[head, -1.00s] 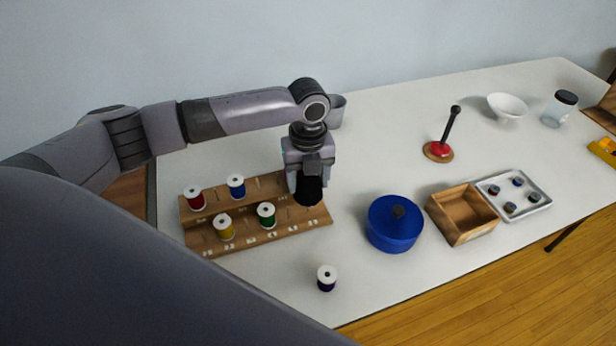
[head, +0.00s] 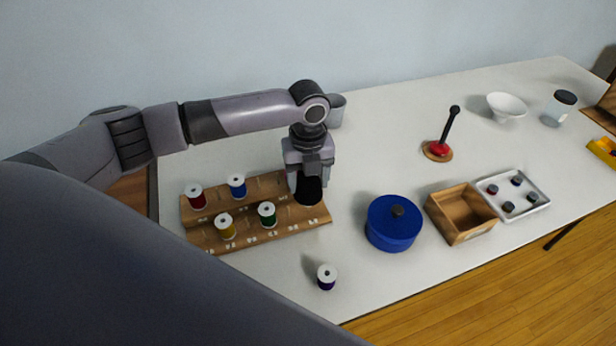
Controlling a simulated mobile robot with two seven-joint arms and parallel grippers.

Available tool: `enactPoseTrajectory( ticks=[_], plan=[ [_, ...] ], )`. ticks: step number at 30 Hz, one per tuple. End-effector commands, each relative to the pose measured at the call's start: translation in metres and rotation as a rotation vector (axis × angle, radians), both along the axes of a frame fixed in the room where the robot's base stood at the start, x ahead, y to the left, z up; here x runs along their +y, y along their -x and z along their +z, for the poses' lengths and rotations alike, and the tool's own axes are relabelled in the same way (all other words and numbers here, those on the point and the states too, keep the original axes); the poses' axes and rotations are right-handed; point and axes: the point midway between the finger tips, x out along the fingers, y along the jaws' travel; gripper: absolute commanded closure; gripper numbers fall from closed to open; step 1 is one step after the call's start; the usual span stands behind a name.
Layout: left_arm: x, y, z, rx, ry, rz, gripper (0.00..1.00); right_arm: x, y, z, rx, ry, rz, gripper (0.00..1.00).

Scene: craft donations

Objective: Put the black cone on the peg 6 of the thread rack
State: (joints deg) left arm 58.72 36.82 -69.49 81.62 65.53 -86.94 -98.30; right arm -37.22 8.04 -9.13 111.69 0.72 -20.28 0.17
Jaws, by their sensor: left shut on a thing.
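The wooden thread rack (head: 290,230) lies at the left of the table, with small labels along its front edge. It bears a red spool (head: 195,197), a blue spool (head: 237,187), a yellow spool (head: 225,227) and a green spool (head: 267,214). My left gripper (head: 309,182) points down over the rack's right end. It is shut on the black cone (head: 308,194), which is upright at the back right of the rack. The fingers partly hide the cone, and I cannot tell whether it is seated on a peg. My right gripper is not in view.
A dark purple spool (head: 327,277) stands in front of the rack. A blue lidded pot (head: 393,226), an open wooden box (head: 462,232) and a tray (head: 540,201) of small spools stand to the right. A grey cup (head: 337,111) is behind my gripper.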

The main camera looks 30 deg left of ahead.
Motion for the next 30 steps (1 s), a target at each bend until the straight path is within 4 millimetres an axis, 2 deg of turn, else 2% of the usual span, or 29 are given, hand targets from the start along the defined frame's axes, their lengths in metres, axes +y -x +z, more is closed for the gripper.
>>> enactPoseTrajectory(
  ticks=[30],
  plan=[
    [0.0, 0.0, -0.03, -0.001, 0.001, -0.001, 0.71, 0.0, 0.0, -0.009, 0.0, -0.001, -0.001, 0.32]
  ],
)
